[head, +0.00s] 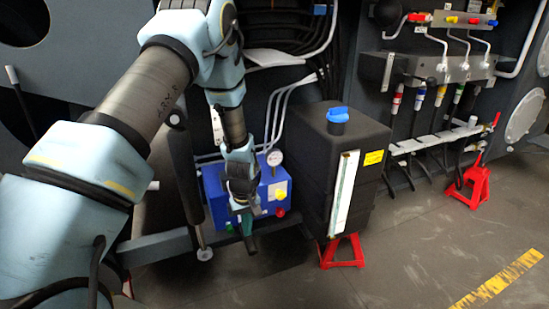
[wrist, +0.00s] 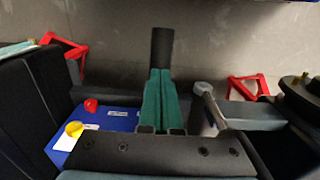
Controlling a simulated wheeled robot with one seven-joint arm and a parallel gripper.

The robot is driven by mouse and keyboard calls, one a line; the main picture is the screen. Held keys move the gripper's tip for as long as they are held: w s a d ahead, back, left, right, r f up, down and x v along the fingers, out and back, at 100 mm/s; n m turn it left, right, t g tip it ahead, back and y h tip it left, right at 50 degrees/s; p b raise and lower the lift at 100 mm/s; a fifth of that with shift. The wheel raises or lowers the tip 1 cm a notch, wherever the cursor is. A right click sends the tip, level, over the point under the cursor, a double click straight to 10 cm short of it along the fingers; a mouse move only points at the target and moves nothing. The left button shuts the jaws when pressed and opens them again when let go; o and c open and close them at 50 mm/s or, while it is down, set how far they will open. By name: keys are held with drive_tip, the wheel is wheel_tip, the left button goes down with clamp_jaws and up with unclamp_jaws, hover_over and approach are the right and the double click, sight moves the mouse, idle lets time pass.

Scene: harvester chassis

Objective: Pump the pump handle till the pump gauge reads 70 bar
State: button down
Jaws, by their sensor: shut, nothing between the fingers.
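The pump is a blue box (head: 272,184) low on the chassis beside the black tank. Its round white pump gauge (head: 274,157) stands on top; the dial is too small to read. My gripper (head: 246,221) is in front of the pump, pointing down, its green fingers shut together. In the wrist view the shut fingers (wrist: 161,98) show in the middle. A black cylindrical grip (wrist: 162,48), apparently the pump handle's end, lies just beyond the fingertips; whether they touch it I cannot tell. The rest of the handle is hidden. The blue box (wrist: 112,118) is left of the fingers.
A black tank (head: 345,135) with a blue cap stands right of the pump. A red knob (wrist: 90,105) and a yellow knob (wrist: 74,129) are on the pump. A metal rod (wrist: 207,98) is close right of the fingers. Red stands (head: 342,252) are on the floor.

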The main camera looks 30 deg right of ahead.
wheel_tip(320, 180, up, 10)
drive_tip(key=p, duration=0.5)
drive_tip(key=shift+s+p, duration=0.35)
drive_tip(key=shift+s, duration=0.05)
drive_tip(key=shift+f, duration=0.15)
drive_tip(key=shift+w+f+b, duration=0.2)
drive_tip(key=shift+f+b, duration=1.25)
drive_tip(key=shift+f, duration=0.65)
drive_tip(key=shift+w+f+b, duration=0.15)
drive_tip(key=shift+f+b, duration=1.35)
drive_tip(key=shift+f, duration=0.55)
drive_tip(key=shift+w+f+b, duration=0.2)
drive_tip(key=shift+f+b, duration=1.25)
drive_tip(key=shift+f, duration=0.65)
wheel_tip(320, 180, up, 12)
drive_tip(key=s+p, duration=0.1)
drive_tip(key=p, duration=0.7)
drive_tip(key=shift+s+r+p, duration=0.15)
drive_tip(key=shift+r+p, duration=0.1)
drive_tip(key=shift+p, duration=0.1)
